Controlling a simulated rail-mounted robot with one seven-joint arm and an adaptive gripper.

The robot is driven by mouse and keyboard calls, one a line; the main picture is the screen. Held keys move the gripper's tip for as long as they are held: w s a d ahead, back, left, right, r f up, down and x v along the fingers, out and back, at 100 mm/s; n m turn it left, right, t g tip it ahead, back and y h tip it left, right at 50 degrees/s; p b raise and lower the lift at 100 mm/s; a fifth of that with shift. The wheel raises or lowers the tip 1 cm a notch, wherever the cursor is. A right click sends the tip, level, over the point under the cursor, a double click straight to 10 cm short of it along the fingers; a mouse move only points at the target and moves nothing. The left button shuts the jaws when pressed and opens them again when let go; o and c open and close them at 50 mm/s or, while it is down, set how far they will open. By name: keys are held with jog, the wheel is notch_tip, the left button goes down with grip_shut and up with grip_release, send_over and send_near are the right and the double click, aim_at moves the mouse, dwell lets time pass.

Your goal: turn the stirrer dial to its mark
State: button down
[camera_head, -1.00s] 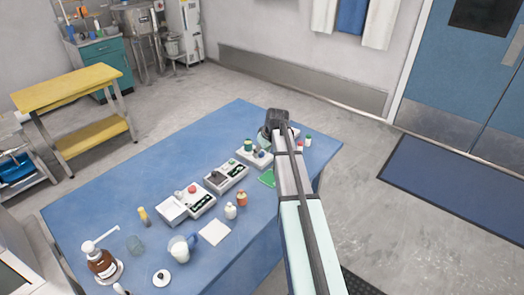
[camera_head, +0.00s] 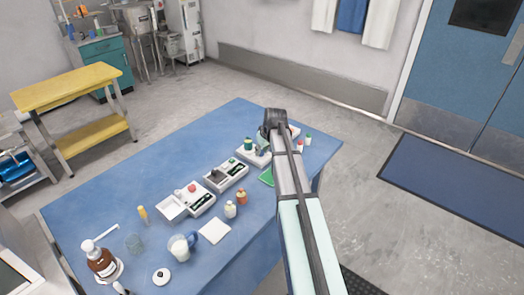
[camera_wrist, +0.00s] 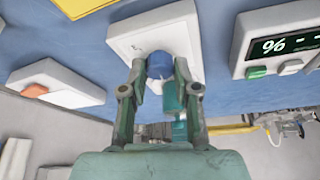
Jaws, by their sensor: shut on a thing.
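The stirrer (camera_head: 246,156) is a pale, flat box on the blue table, partly behind my arm in the head view. In the wrist view its white top (camera_wrist: 124,44) carries a small dark mark and the round blue dial (camera_wrist: 160,64). My gripper (camera_wrist: 160,72) has one finger on each side of the dial and is shut on it. The dial's pointer and its mark cannot be made out.
A device with a dark display (camera_wrist: 285,46) stands right of the stirrer in the wrist view. A white box with an orange-red knob (camera_wrist: 35,90) is at left. Small bottles (camera_head: 236,204) stand nearer the front. The table's far left (camera_head: 150,160) is clear.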

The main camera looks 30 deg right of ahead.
jog(key=m, duration=0.2)
jog(key=m+h, duration=0.1)
jog(key=shift+a+m+b, duration=0.2)
jog(key=shift+m+b, duration=0.15)
jog(key=shift+m, duration=0.05)
jog(key=shift+m+g+h, duration=0.3)
jog(key=shift+m+h, duration=0.6)
jog(key=shift+m, duration=1)
jog(key=c, duration=0.8)
grip_release()
jog(key=shift+w, duration=0.1)
jog(key=shift+c, duration=0.2)
jog(key=v, duration=1.2)
jog(key=shift+a, duration=0.1)
